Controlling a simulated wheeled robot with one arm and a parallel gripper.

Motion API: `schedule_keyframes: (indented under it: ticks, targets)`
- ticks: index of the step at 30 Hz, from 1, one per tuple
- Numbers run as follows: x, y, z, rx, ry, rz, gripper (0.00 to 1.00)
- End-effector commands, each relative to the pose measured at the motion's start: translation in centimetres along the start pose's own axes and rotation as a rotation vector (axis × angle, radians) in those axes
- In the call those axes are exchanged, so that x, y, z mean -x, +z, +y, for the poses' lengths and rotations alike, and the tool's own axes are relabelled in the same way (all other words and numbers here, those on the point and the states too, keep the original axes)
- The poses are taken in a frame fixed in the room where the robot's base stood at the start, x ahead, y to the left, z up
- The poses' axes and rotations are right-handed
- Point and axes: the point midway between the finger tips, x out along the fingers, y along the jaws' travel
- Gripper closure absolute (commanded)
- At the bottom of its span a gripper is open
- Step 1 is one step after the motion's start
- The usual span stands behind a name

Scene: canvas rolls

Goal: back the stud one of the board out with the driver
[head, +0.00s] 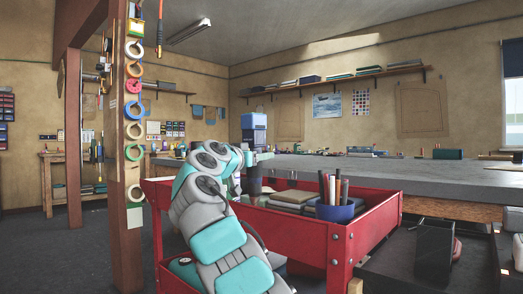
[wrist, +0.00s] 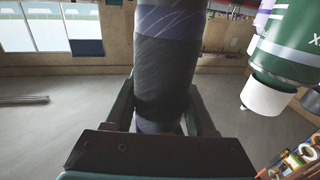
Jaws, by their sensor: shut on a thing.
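In the wrist view my gripper (wrist: 160,118) is shut around a thick dark cylinder (wrist: 166,75) with a bluish-purple upper part. It stands lengthwise between the two fingers and runs out of the top of the picture. It may be the driver, but its tip is not in view and I cannot be sure.
The red cart (head: 290,238) holds a blue cup (head: 335,212) of pens and some folded cloths. A long grey bench (head: 430,178) with small items stands behind it. A wooden post (head: 128,100) hung with tape rolls is at left. A green-and-white cylinder (wrist: 290,45) is close at right in the wrist view.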

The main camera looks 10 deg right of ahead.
Motion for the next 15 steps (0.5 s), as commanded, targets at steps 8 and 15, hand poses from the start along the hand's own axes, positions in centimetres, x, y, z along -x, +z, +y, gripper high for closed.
schedule_keyframes:
  ticks: [8,15]
  targets:
    - [-0.47,1.24,-0.28,0.008,0.001,-0.023,1.0]
    - [-0.4,1.08,-0.25,0.007,0.001,-0.021,1.0]
